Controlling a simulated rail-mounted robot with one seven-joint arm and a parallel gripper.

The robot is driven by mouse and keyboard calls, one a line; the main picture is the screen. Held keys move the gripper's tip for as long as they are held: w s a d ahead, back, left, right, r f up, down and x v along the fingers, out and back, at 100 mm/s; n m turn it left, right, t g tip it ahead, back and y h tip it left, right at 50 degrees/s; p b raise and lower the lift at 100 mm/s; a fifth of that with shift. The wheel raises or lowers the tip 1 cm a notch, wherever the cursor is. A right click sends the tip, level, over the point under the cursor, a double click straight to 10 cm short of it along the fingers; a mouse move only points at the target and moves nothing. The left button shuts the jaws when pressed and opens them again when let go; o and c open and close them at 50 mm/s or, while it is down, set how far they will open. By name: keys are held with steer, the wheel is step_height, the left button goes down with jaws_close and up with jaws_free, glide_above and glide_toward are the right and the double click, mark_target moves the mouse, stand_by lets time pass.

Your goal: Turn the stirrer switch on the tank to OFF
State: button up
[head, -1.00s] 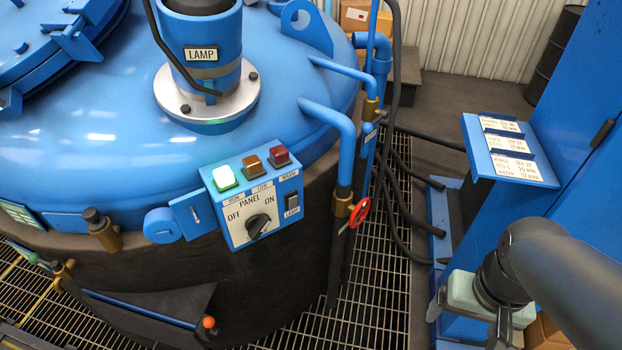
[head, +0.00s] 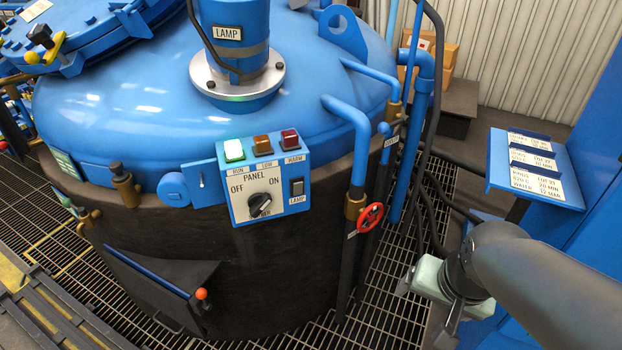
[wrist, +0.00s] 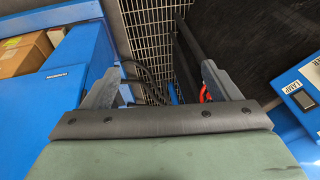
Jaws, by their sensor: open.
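The control panel (head: 240,180) is a blue-and-white box on the front of the blue tank (head: 150,120). Its black rotary switch (head: 260,205) sits between OFF at left and ON at right, under the word PANEL. The switch's grip slants from lower left to upper right; I cannot tell which end is the pointer. A label below it is partly hidden by the knob and ends in what may be "ER". My gripper (head: 424,305) is open and empty, well to the right of the panel and lower. In the wrist view its fingers (wrist: 160,88) are apart, with the panel's edge (wrist: 300,95) at far right.
Green, amber and red lamps top the panel; the green RUN lamp (head: 234,150) is lit. A LAMP rocker (head: 297,187) is beside the switch. Blue pipes (head: 360,140) and a red handwheel (head: 370,217) stand between panel and gripper. A label stand (head: 535,185) is at right.

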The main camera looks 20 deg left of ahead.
steer(key=w+a+f+m+t+y+b, duration=0.1)
steer(key=a+f+b, duration=0.25)
steer(key=a, duration=0.35)
steer(key=w+a+f+t+y+b, duration=0.1)
steer(key=w+a+f+y+b, duration=0.1)
steer(key=a+b, duration=0.35)
steer(key=m+t+y+b, duration=0.8)
steer(key=m+b, duration=0.9)
glide_toward(262, 209)
steer(key=b+x, duration=0.1)
steer(key=x, duration=0.8)
steer(key=shift+w+a, duration=0.1)
steer(key=shift+a, duration=0.05)
steer(key=c, duration=1)
